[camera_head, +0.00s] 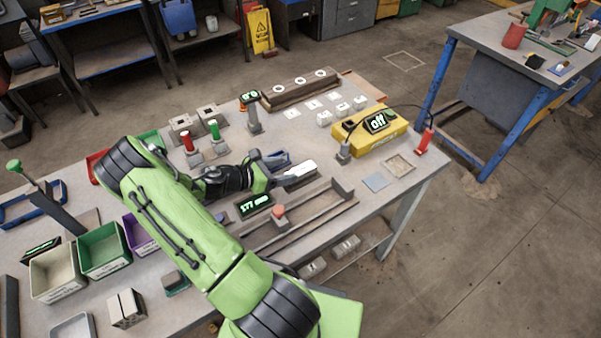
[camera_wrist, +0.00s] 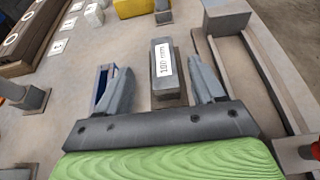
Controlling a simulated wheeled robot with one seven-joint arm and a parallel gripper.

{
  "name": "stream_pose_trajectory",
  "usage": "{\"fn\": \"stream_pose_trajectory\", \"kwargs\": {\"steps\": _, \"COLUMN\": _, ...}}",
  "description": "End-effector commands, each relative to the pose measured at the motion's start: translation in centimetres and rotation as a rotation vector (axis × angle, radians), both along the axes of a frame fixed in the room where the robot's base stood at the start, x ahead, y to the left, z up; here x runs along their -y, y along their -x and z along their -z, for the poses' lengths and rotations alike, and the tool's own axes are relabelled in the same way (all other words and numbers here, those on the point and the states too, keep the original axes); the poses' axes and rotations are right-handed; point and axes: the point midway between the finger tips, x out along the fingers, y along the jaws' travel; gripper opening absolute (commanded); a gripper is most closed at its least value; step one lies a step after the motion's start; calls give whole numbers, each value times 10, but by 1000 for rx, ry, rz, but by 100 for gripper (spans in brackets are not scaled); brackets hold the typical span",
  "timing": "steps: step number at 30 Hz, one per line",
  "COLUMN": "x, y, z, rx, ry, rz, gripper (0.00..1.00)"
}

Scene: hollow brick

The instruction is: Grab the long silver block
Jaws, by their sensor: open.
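A long grey-silver block with a white label reading about "100 mm" (camera_wrist: 157,48) lies on the bench in the wrist view, pointing away from me. It also shows in the head view, where its white-labelled top (camera_head: 303,168) is seen just beyond my gripper (camera_head: 284,170). In the wrist view my gripper (camera_wrist: 160,68) is open, with one finger on each side of the block's near part. Gaps show between the block and both fingers. The height of the fingertips against the block is hard to tell.
A small blue holder (camera_wrist: 103,84) sits close by the left finger. A long grey channel fixture (camera_head: 343,205) with raised rails lies to the right of the block. A yellow box (camera_head: 368,138) with an "Off" display stands farther back. Colored bins (camera_head: 102,250) stand at left.

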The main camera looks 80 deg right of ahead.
Motion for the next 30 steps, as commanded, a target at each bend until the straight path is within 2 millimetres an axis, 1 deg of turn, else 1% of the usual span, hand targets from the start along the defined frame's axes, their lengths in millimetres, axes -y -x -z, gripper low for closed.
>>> {"fn": "stream_pose_trajectory", "kwargs": {"steps": 1, "x": 7, "y": 8, "z": 5, "rx": -1, "ry": -1, "rz": 5, "gripper": 68}}
{"fn": "stream_pose_trajectory", "kwargs": {"steps": 7, "x": 24, "y": 23, "z": 15, "rx": 1, "ry": 0, "rz": 4, "gripper": 68}}
{"fn": "stream_pose_trajectory", "kwargs": {"steps": 12, "x": 44, "y": 44, "z": 29, "rx": 1, "ry": -1, "rz": 4, "gripper": 68}}
{"fn": "stream_pose_trajectory", "kwargs": {"steps": 15, "x": 52, "y": 49, "z": 33, "rx": 2, "ry": 1, "rz": 2, "gripper": 68}}
{"fn": "stream_pose_trajectory", "kwargs": {"steps": 21, "x": 53, "y": 49, "z": 33, "rx": 3, "ry": 0, "rz": 0, "gripper": 68}}
{"fn": "stream_pose_trajectory", "kwargs": {"steps": 23, "x": 52, "y": 49, "z": 33, "rx": 3, "ry": 0, "rz": 0, "gripper": 60}}
{"fn": "stream_pose_trajectory", "kwargs": {"steps": 30, "x": 52, "y": 49, "z": 33, "rx": 3, "ry": 0, "rz": 0, "gripper": 24}}
